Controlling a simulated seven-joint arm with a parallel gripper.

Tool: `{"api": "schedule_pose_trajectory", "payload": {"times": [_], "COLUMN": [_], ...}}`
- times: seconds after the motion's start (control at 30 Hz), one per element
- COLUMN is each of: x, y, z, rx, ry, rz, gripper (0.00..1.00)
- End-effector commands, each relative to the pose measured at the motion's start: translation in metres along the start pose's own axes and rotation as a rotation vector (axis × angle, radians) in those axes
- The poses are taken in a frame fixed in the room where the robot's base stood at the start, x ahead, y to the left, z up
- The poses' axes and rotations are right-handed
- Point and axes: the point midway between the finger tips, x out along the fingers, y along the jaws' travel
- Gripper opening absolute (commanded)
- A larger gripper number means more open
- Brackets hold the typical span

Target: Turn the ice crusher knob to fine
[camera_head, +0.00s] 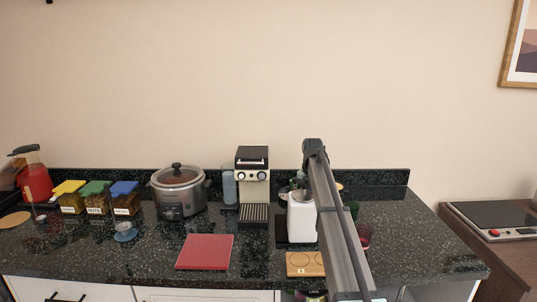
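A white box-shaped appliance (302,219) stands on the dark counter, partly behind my arm. It may be the ice crusher, but I cannot tell for sure. No knob or fine setting mark can be made out on it, and its right side is covered by my arm. Small dark and grey parts show just above it, too small to identify. My arm rises from the lower right and bends at the top beside this appliance. My gripper is hidden behind the arm, and I cannot make out its fingers.
A coffee machine (252,184) and a slow cooker (179,192) stand left of the white appliance. A red board (205,252) and a wooden board (305,264) lie near the front edge. A red glass (365,236) stands right of my arm. The counter's right end is clear.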

Motion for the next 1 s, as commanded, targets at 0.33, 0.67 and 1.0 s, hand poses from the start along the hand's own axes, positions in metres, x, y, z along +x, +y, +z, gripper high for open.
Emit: {"api": "schedule_pose_trajectory", "payload": {"times": [0.33, 0.67, 1.0], "x": [0.0000, 0.0000, 0.0003], "y": [0.0011, 0.0038, 0.0073], "z": [-0.0034, -0.0041, -0.0042], "rx": [-0.001, -0.002, -0.003], "ry": [0.002, 0.005, 0.008], "rz": [0.001, 0.001, 0.001], "gripper": [0.00, 0.00, 0.00]}}
